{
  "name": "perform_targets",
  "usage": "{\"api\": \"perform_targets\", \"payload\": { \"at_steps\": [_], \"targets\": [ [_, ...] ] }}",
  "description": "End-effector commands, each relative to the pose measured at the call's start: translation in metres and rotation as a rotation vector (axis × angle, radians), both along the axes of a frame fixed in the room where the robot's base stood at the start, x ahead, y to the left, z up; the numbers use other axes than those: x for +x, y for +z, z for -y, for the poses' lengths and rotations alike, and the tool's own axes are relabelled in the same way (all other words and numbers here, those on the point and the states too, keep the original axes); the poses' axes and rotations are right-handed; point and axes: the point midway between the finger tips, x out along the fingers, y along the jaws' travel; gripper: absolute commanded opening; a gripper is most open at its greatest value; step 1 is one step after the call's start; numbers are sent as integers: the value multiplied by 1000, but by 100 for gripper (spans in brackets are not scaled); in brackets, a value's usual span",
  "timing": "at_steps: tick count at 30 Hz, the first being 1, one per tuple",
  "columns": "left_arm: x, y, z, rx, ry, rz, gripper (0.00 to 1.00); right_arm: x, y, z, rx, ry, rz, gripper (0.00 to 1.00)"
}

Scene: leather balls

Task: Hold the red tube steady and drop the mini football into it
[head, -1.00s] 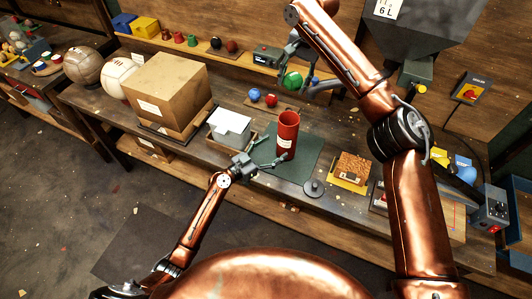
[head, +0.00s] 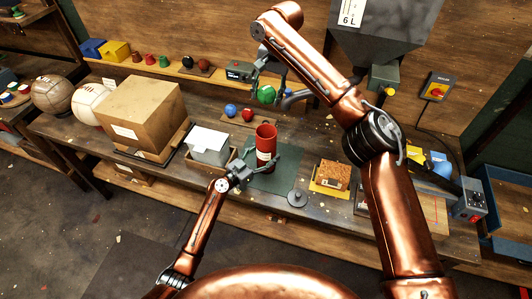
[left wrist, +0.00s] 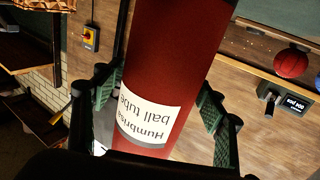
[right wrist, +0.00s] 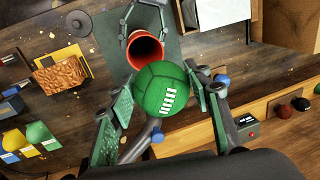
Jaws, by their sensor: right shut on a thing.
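The red tube (head: 265,140) stands upright on the green mat (head: 285,168), its open top facing up. A white label (left wrist: 148,122) is on its side in the left wrist view. My left gripper (head: 262,163) is at the tube with its fingers on either side of it, with gaps between the pads and the wall. The mini football (right wrist: 160,88) is green with white laces. My right gripper (right wrist: 158,97) is shut on it. In the head view the ball (head: 266,94) is partly hidden by the fingers and held beyond and above the tube.
A grey box (head: 208,147) and a cardboard box (head: 142,110) stand left of the tube. A round dark weight (head: 297,199) and a brown block (head: 334,174) on a yellow base are to the right. Blue (head: 231,110) and red (head: 247,115) balls lie behind.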

Motion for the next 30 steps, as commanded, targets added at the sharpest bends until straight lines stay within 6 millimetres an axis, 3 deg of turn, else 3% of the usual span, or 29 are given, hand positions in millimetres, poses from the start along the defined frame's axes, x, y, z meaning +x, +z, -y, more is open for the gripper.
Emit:
{"api": "perform_targets", "payload": {
  "at_steps": [21, 30],
  "targets": [
    [0, 0, -1, 0, 1, 0, 15, 0, 0, 0, 0, 0, 0, 18],
    [0, 0, -1, 0, 1, 0, 15, 0, -13, 0, 0, 1, -1, 18]
  ]
}}
